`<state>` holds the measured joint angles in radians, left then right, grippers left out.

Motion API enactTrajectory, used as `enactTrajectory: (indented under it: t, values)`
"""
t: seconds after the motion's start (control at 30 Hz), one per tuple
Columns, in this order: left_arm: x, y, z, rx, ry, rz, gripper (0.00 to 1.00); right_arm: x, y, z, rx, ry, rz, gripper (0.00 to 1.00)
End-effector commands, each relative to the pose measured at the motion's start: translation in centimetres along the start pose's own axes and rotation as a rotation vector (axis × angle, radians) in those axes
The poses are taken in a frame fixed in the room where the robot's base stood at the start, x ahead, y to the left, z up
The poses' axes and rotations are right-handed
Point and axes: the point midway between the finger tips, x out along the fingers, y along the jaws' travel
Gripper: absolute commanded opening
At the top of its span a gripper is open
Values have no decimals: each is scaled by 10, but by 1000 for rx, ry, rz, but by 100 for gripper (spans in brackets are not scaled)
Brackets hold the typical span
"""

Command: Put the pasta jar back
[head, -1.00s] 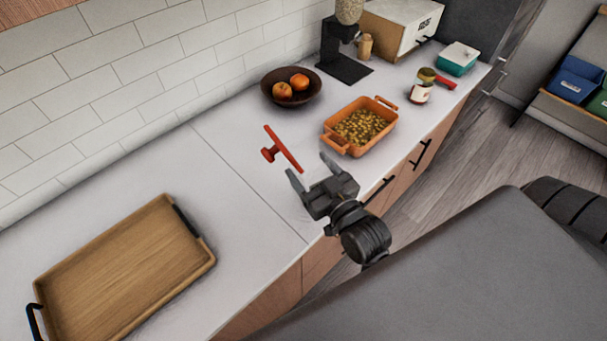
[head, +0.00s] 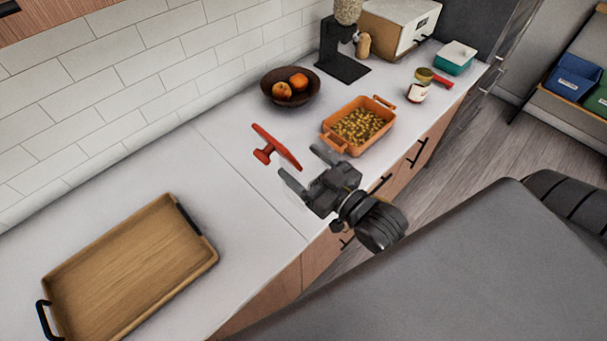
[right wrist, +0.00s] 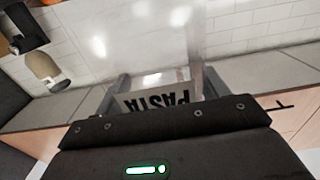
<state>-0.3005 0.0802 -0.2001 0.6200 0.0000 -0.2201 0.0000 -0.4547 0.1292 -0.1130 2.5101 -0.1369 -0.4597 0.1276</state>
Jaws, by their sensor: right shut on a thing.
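The pasta jar shows in the right wrist view as a clear body with a PASTA label (right wrist: 158,103), upside down in that picture, between my right gripper's fingers (right wrist: 160,82). In the head view my right gripper (head: 301,162) is above the counter, left of the orange dish. A red lid-like piece with a knob (head: 276,147) is just beyond its fingertips, seen edge-on and tilted. The clear jar body cannot be made out in the head view. My left gripper is out of view.
An orange dish of pasta (head: 360,126) is on the counter (head: 225,160). A wooden tray (head: 130,270) lies at left. Counter between tray and gripper is clear.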

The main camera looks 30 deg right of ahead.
Motion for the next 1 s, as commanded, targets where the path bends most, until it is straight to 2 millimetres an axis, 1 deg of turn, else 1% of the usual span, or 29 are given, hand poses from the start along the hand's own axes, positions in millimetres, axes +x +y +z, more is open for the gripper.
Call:
enactTrajectory:
  t: [0.03, 0.2, 0.4, 0.5, 0.57, 0.6, 0.63, 0.87, 0.97, 1.0]
  values:
    - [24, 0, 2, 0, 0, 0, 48, 9, 8, 15, -8, 10, -1, 33]
    - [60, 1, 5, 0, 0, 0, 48, 33, 30, 29, -7, 10, 0, 33]
    - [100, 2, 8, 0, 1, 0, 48, 48, 42, 54, -4, 6, 0, 33]
    - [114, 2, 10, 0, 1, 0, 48, 54, 48, 62, -3, 5, -1, 33]
    - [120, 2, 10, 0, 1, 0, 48, 56, 50, 65, -3, 5, 0, 33]
    - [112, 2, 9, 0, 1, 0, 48, 59, 52, 64, 1, 0, 1, 33]
    - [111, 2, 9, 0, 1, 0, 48, 61, 54, 65, 1, 0, 1, 33]
    - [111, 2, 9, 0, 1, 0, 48, 64, 57, 71, 1, 2, 0, 33]
    - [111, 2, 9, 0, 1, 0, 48, 68, 60, 78, 2, 1, 1, 33]
    - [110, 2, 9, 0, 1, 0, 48, 68, 61, 84, 4, -2, 1, 33]
